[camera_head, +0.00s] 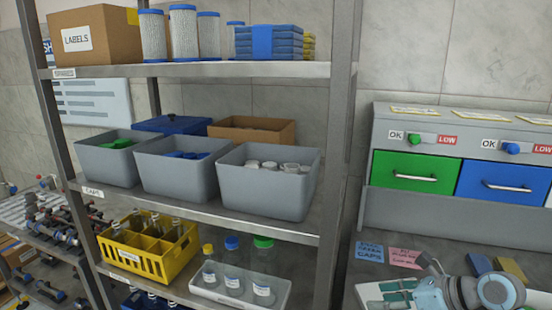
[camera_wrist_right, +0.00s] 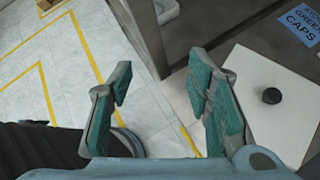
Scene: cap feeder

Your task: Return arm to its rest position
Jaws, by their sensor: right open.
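My right gripper (camera_head: 400,294) shows at the bottom right of the head view, low over the worktop in front of the feeder cabinet. In the right wrist view my right gripper (camera_wrist_right: 160,88) has its two teal-padded fingers spread, with nothing between them. Beyond the gap I see the tiled floor (camera_wrist_right: 60,60) and the edge of the worktop. A white board (camera_wrist_right: 268,130) with a small dark round object (camera_wrist_right: 271,96) on it lies to the right of the fingers, apart from them. My left gripper is in neither view.
The feeder cabinet has a green drawer (camera_head: 412,172) and a blue drawer (camera_head: 502,183), both closed. A blue note (camera_head: 369,251) and a pink note (camera_head: 404,258) lie before it. A shelf post (camera_head: 336,170) stands left; grey bins (camera_head: 268,192) hold caps.

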